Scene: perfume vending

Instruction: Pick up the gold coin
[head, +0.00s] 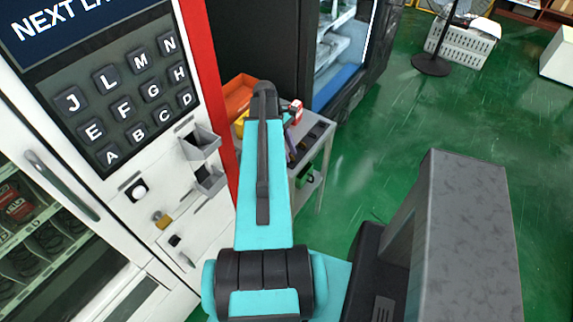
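I cannot make out a gold coin for certain. A small gold-coloured piece (161,219) shows on the lower front of the white vending machine (165,165), below the keypad; I cannot tell whether it is a coin or a fitting. My teal arm reaches away from me up the middle of the view, just right of the machine. My gripper does not show, and what it holds, if anything, cannot be seen. The arm covers part of the grey cart (318,135) behind it.
The cart carries an orange bin (239,97), a yellow item (242,122) and a red-and-white item (296,108). Two small grey trays (200,142) stick out from the machine. A dark cabinet (290,45) stands behind. Green floor (390,140) is open to the right.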

